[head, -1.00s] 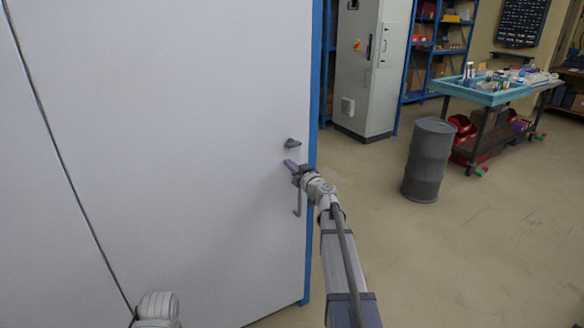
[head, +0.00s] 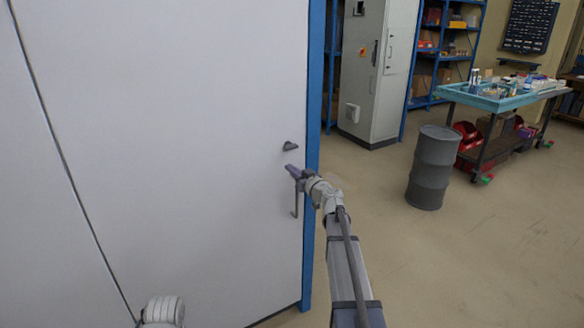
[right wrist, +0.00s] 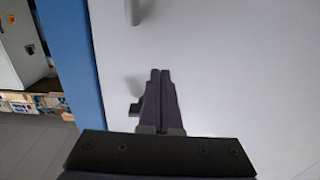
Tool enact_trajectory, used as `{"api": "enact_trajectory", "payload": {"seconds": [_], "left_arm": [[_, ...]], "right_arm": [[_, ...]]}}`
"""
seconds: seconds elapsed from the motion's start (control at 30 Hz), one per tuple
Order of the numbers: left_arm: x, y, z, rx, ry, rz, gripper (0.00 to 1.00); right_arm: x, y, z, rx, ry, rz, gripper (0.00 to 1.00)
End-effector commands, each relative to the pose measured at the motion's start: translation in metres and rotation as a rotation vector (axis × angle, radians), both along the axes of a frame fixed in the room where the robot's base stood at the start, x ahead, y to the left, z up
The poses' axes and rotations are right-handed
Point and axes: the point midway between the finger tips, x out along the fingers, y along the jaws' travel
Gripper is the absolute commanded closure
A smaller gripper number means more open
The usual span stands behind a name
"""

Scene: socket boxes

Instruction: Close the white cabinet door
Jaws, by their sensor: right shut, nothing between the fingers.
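The white cabinet door (head: 190,120) fills the left of the head view, with a blue strip (head: 315,90) along its right side. A dark seam runs down its left part. A small dark latch (head: 290,146) and a grey bar handle (head: 295,204) sit near the right edge. My right gripper (head: 289,169) is shut and empty, its tips at the door face between latch and handle; contact is unclear. In the right wrist view the shut fingers (right wrist: 160,73) point at the white face (right wrist: 230,70), beside the blue strip (right wrist: 72,50). My left gripper is out of view.
A grey drum (head: 433,168) stands on the floor to the right. Behind it are a blue-topped cart (head: 500,100) with several items and a grey electrical cabinet (head: 375,75). The floor (head: 480,260) at the right front is clear.

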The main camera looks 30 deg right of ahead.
Motion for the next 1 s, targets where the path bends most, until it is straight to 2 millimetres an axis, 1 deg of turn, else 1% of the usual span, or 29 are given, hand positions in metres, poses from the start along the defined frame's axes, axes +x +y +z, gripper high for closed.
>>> {"api": "enact_trajectory", "payload": {"seconds": [0.03, 0.1, 0.2, 0.3, 0.4, 0.6, 0.93, 1.0], "left_arm": [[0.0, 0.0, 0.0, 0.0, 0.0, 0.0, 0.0], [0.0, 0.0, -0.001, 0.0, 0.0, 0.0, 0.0], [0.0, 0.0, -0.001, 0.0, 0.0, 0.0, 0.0], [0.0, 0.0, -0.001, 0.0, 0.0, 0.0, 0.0], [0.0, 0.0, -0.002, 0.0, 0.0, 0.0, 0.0], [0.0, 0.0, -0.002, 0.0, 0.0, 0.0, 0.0], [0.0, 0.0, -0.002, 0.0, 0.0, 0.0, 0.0], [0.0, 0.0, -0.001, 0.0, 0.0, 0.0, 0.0]], "right_arm": [[-0.021, 0.0, 0.0, -0.001, 0.0, -0.004, 1.0], [-0.039, -0.002, -0.001, -0.001, 0.001, -0.004, 1.0], [-0.061, -0.003, -0.001, -0.001, 0.001, -0.004, 1.0], [-0.079, -0.005, -0.002, -0.001, 0.001, -0.003, 1.0], [-0.092, -0.007, -0.002, -0.001, 0.002, -0.004, 1.0], [-0.105, -0.007, -0.002, -0.002, 0.002, -0.002, 1.0], [-0.106, -0.008, -0.002, -0.002, 0.002, -0.001, 1.0], [-0.106, -0.004, -0.002, -0.001, 0.006, 0.007, 1.0]]}}
